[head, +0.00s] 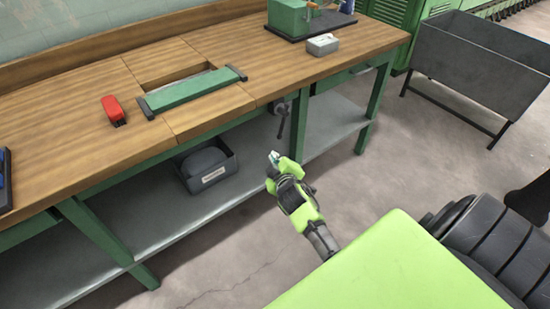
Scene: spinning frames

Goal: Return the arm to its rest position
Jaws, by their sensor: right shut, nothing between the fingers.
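My right gripper (273,160) shows in the middle of the head view, at the end of a black and bright green arm. It is shut with nothing between its fingers. It is in front of the workbench's front edge, apart from the wooden top as far as I can see. Bright green body panels of mine fill the lower right. My left gripper is not in view.
The wooden workbench (60,140) runs across the left and back. On it are a red object (113,110), a green vise (192,90) and a grey block (323,44). A dark bin (207,168) sits on the lower shelf. A grey trough (480,65) stands right. Floor between is clear.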

